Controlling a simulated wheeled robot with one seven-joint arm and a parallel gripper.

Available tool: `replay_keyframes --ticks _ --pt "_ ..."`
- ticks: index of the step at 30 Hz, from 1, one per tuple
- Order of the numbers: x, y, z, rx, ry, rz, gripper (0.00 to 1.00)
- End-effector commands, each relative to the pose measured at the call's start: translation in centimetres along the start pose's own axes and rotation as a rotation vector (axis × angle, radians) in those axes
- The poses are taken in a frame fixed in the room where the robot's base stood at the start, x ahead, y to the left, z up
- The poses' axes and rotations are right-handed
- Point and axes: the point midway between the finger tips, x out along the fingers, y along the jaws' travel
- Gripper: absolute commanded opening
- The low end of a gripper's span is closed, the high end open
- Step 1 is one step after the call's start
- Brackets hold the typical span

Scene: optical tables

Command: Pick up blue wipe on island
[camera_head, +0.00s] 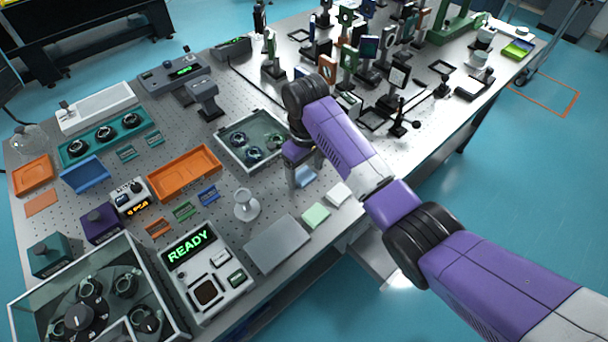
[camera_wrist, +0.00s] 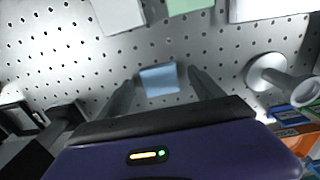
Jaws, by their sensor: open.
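The blue wipe (camera_head: 306,176) is a small light-blue square lying on the perforated top of the island (camera_head: 275,205), partly hidden by my gripper in the head view. In the wrist view the blue wipe (camera_wrist: 159,79) lies between and just beyond my two dark fingertips. My gripper (camera_head: 301,182) is over the wipe, pointing down. In the wrist view my gripper (camera_wrist: 158,80) is open with its fingers on either side of the wipe, holding nothing. The height of the fingertips above the table is hard to tell.
A green wipe (camera_head: 316,215) and a white wipe (camera_head: 339,193) lie close by, toward the front edge. A tray with round mounts (camera_head: 226,144) is behind. Optics posts crowd the right.

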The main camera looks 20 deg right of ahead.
Motion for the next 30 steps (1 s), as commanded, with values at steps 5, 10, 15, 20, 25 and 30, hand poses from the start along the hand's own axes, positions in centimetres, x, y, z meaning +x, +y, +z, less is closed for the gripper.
replay_keyframes --ticks 5,10,15,20,25,30 --pt "0.71 0.02 -0.01 0.0 0.001 0.0 0.76" --pt "0.69 0.01 -0.02 0.0 0.002 0.0 0.72" --pt "0.67 0.01 -0.03 0.0 0.002 0.001 0.39" --pt "0.65 0.01 -0.04 0.0 0.002 0.001 0.13" --pt "0.63 0.01 -0.04 0.0 0.002 0.001 0.12" --pt "0.17 0.02 -0.1 0.0 0.004 0.001 0.12"
